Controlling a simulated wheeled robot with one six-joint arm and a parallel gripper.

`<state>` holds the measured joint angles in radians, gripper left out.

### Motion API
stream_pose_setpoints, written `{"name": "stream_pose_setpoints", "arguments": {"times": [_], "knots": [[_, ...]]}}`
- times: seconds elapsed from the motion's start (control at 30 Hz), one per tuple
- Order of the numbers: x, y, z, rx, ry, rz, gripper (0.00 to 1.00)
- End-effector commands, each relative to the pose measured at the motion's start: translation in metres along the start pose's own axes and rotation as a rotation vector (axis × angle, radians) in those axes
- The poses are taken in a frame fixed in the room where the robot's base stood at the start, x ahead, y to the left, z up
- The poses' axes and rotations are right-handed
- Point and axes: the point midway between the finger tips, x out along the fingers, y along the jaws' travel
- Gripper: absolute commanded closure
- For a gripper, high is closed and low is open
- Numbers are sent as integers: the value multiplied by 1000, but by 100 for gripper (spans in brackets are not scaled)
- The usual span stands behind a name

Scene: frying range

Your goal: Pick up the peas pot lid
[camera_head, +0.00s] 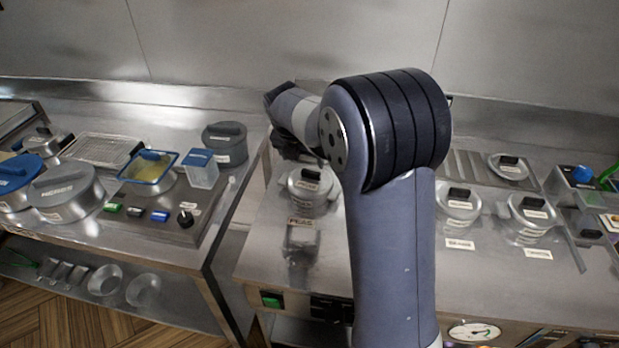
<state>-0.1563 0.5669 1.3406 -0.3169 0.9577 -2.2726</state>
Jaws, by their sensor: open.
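The peas pot lid (321,186) is a round silver lid with a black block knob, lying on a small metal pot left of my arm. My gripper (292,152) is a dark shape at the end of my arm, behind and slightly left of the lid in the picture. It is open and appears empty, apart from the lid. Its fingertips are small and partly hidden, so their exact height over the pot is unclear.
Two more lidded pots (458,204) (530,208) stand to the right of my arm, and another lid (508,165) lies behind them. On the left counter are a large lidded pot (65,190), a blue-rimmed tray (147,168) and a dark grey container (225,146). A gap separates the counters.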

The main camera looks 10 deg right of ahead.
Motion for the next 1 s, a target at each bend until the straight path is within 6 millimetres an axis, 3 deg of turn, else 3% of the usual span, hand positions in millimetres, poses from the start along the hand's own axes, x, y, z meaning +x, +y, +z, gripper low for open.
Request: {"name": "stream_pose_setpoints", "arguments": {"times": [0.1, 0.37, 0.63, 1.0], "knots": [[19, -1, 0, 2, 4, -3, 22], [39, -3, 2, 5, 2, -1, 22], [76, -8, 8, 4, 3, -1, 22], [84, -8, 8, 5, 1, 1, 23]]}}
